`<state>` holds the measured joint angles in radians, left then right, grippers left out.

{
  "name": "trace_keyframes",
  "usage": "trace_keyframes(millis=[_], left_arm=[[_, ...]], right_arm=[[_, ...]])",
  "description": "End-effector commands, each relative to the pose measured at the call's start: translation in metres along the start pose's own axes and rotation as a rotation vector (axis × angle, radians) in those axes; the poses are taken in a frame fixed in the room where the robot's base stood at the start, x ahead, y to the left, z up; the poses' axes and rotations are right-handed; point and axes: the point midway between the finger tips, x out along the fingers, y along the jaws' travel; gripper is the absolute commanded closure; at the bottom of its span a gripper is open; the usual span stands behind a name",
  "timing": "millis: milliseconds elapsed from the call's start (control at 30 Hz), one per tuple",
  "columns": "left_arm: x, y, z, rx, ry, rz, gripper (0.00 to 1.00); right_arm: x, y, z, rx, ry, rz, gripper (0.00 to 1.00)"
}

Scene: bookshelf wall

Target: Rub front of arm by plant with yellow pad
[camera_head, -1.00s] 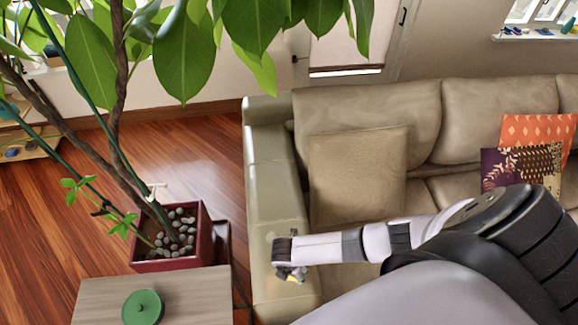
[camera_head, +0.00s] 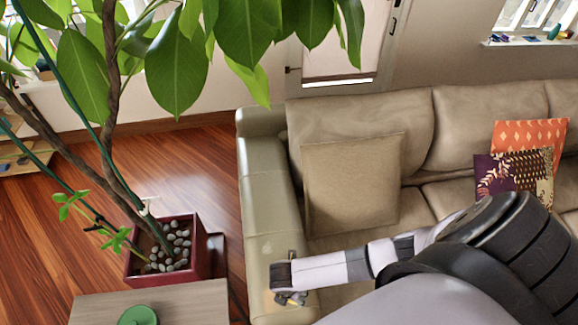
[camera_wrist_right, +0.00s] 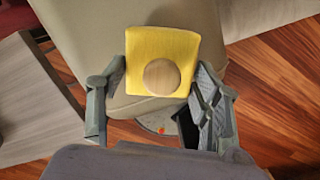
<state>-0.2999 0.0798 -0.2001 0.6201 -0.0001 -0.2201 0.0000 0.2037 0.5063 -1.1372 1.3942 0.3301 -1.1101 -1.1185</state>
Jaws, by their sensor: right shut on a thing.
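The beige leather sofa arm (camera_head: 268,190) by the plant (camera_head: 180,70) runs toward me in the head view. My right gripper (camera_head: 290,297) is over the front end of this arm. In the right wrist view, my gripper (camera_wrist_right: 160,76) is shut on the yellow pad (camera_wrist_right: 150,42), with its fingers either side of the round wooden knob (camera_wrist_right: 162,77). The pad lies over the beige sofa arm (camera_wrist_right: 85,40) there. I cannot tell whether the pad touches it. In the head view the pad is mostly hidden by the gripper. My left gripper is not in view.
A dark red planter (camera_head: 140,266) with pebbles stands left of the sofa arm. A wooden table (camera_head: 195,303) with a green round object (camera_head: 138,315) is at the front left. Cushions (camera_head: 350,180) lie on the sofa. Wood floor (camera_head: 215,170) shows between planter and sofa.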

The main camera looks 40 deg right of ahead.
Motion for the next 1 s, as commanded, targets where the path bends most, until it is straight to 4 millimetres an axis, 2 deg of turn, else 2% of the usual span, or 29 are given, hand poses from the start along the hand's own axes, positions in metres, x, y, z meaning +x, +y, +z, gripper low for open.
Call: trace_keyframes(millis=[400, 867, 1000], left_arm=[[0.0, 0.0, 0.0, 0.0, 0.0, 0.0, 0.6], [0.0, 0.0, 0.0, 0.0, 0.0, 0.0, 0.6], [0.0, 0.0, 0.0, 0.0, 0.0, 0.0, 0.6]], right_arm=[[-0.042, 0.001, 0.005, 0.0, 0.0, 0.003, 0.81], [-0.05, 0.001, 0.006, 0.0, 0.0, 0.002, 0.81], [-0.061, 0.001, 0.008, -0.001, 0.0, 0.003, 0.81]])
